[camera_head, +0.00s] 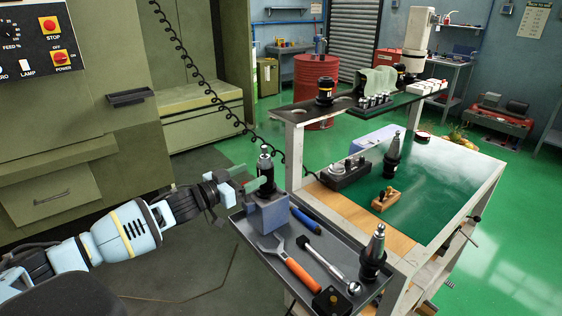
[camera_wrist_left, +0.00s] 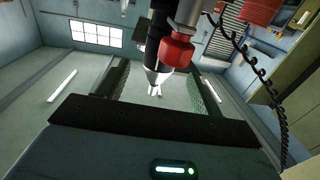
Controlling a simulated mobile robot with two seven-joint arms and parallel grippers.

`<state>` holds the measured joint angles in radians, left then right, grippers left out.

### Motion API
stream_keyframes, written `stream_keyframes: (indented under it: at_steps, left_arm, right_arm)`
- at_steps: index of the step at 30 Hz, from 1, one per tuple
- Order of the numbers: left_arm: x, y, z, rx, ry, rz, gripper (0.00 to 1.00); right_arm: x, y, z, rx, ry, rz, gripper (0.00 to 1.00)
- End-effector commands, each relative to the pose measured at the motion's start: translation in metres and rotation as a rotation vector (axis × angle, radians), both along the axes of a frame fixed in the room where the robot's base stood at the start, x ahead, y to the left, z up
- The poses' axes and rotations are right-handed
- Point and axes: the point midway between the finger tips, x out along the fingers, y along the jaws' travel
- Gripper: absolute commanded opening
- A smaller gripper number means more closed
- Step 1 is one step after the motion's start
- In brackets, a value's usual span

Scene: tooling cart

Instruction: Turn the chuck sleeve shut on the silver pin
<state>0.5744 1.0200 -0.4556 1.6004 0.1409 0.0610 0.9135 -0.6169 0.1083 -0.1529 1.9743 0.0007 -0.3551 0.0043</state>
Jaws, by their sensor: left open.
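The chuck (camera_head: 266,178) stands upright in a grey block (camera_head: 270,213) at the tray's far left corner. Its black sleeve is the dark middle part, with a silver pin (camera_head: 265,150) at the top. In the left wrist view the chuck (camera_wrist_left: 157,45) comes in from the top, with a silver cone and a thin tip; a red part shows beside it. My left gripper (camera_head: 252,178) is open, with its green-faced fingers at the chuck's left side. In the left wrist view the fingers (camera_wrist_left: 157,90) stand apart on either side of the tip. I cannot tell whether they touch the sleeve.
The grey tray (camera_head: 340,235) holds an orange-handled wrench (camera_head: 287,262), a ratchet (camera_head: 328,265), a blue-handled tool (camera_head: 305,220) and another tool holder (camera_head: 374,252). The cart's shelf post (camera_head: 294,160) stands just right of the chuck. A green machine is at left.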

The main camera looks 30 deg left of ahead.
Motion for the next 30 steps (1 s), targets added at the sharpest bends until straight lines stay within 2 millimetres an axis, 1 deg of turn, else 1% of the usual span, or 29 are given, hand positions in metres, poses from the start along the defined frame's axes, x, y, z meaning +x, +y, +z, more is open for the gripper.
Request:
stream_keyframes:
  at_steps: [5, 10, 13, 17, 30]
  left_arm:
    - [0.0, 0.0, 0.0, 0.001, 0.0, 0.001, 0.66]
    - [0.002, 0.0, 0.0, 0.001, -0.001, 0.001, 0.66]
    - [0.006, -0.001, 0.001, 0.0, -0.002, 0.002, 0.66]
    - [0.017, -0.005, 0.001, 0.0, -0.003, 0.002, 0.66]
    - [0.063, -0.019, 0.0, 0.0, -0.002, 0.001, 0.66]
  right_arm:
    - [0.007, -0.002, 0.003, -0.004, -0.015, 0.002, 0.39]
    - [0.003, -0.003, 0.001, -0.006, -0.008, 0.005, 0.39]
    - [-0.001, -0.003, -0.001, -0.008, 0.001, 0.007, 0.39]
    - [-0.002, -0.004, -0.001, -0.01, 0.004, 0.01, 0.39]
    - [-0.001, -0.004, -0.002, -0.011, 0.003, 0.011, 0.39]
